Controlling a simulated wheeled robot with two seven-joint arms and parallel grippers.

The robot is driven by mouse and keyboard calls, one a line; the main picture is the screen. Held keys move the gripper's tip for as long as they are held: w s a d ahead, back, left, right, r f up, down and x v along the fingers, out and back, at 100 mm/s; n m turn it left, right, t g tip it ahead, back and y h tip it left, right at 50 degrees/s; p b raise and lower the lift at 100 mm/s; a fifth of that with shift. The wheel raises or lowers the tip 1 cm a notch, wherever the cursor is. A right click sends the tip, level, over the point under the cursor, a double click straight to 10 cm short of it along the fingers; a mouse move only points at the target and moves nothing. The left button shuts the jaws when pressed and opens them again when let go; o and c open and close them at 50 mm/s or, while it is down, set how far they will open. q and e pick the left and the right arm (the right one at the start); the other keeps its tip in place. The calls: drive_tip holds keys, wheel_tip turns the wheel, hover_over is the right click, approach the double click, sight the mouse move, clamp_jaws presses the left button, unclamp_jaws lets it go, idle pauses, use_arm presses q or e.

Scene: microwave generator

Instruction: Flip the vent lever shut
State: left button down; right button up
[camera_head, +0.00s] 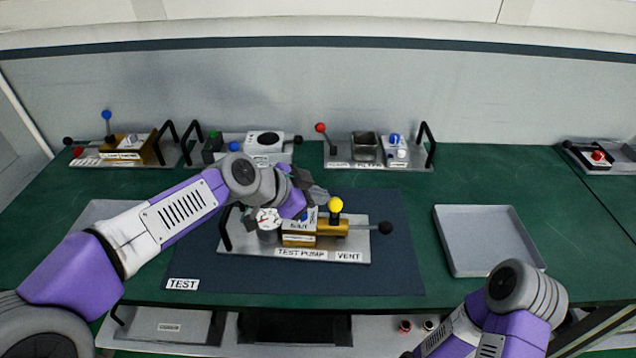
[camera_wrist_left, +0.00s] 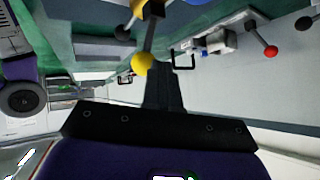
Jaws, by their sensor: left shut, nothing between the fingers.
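The test pump unit (camera_head: 290,254) sits on the dark mat, with a brass body and a plate labelled TEST PUMP and VENT. A lever with a yellow ball (camera_head: 335,204) stands up at the brass body, above the VENT label; the ball also shows in the left wrist view (camera_wrist_left: 142,62). A black-ball handle (camera_head: 386,228) sticks out to the right. My left gripper (camera_head: 318,196) is shut and empty, just left of and behind the yellow ball. In the left wrist view its dark fingers (camera_wrist_left: 162,88) are beside the ball; I cannot tell whether they touch.
The dark mat (camera_head: 210,255) has a TEST label. A grey tray (camera_head: 460,265) stands empty on the right. Several other lever units line the back, including one with a red-ball lever (camera_head: 320,127). My right forearm is at the lower right. Green bench is clear between mat and tray.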

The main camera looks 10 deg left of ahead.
use_arm(q)
drive_tip(key=shift+r+p, duration=0.4)
drive_tip(key=shift+r, duration=0.35)
drive_tip(key=s+a+r+p, duration=0.1)
drive_tip(key=s+a+r, duration=0.2)
drive_tip(key=a+r, duration=0.5)
drive_tip(key=shift+s+a+p, duration=0.25)
drive_tip(key=shift+s+p, duration=0.05)
drive_tip(key=shift+p, duration=0.05)
drive_tip(key=shift+f, duration=0.1)
